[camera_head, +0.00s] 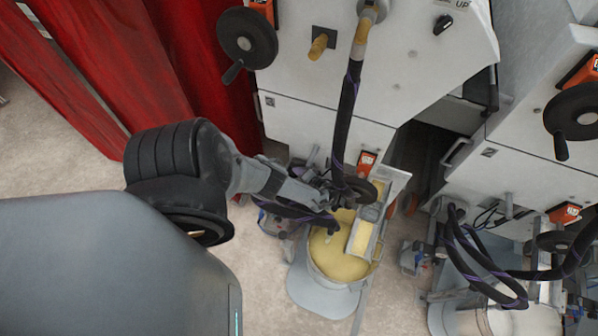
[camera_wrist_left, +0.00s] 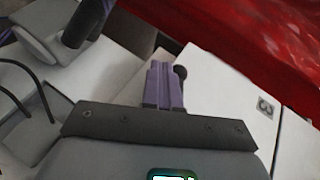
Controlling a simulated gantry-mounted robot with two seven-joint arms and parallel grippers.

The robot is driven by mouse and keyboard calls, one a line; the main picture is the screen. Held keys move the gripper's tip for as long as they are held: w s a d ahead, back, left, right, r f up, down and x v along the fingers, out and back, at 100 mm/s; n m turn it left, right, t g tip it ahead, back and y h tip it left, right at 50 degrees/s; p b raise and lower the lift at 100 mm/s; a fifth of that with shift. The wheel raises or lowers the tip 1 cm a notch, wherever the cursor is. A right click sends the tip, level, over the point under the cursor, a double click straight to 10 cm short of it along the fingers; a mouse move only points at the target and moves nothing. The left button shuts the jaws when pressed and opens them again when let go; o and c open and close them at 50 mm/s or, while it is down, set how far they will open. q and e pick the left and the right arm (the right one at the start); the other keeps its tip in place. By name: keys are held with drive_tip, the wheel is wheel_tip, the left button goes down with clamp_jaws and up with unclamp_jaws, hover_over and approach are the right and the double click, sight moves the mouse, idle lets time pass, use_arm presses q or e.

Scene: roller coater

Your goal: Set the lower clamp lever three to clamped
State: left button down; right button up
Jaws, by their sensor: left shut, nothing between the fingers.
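My left gripper (camera_head: 325,198) reaches in from the left in the head view, low in front of the white machine, beside the hose and above the bucket. In the left wrist view its purple fingers (camera_wrist_left: 163,88) are together with nothing between them. A small dark rounded knob (camera_wrist_left: 181,72) shows just beyond the fingertips; I cannot tell whether it belongs to the clamp lever or whether the fingers touch it. A white panel (camera_wrist_left: 235,105) beside the fingers carries a dark label with a 3 (camera_wrist_left: 265,106). The lever's position cannot be made out. My right gripper is not in view.
A bucket of yellow liquid (camera_head: 338,262) stands below the gripper. A black hose (camera_head: 347,115) hangs beside it. A black handwheel (camera_head: 247,38) sits on the upper machine front. A red curtain (camera_head: 140,65) hangs at the left. A second machine stands at the right.

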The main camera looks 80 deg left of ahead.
use_arm(q)
drive_tip(key=p+v, duration=0.3)
drive_tip(key=v, duration=0.8)
drive_tip(key=shift+s+a, duration=0.1)
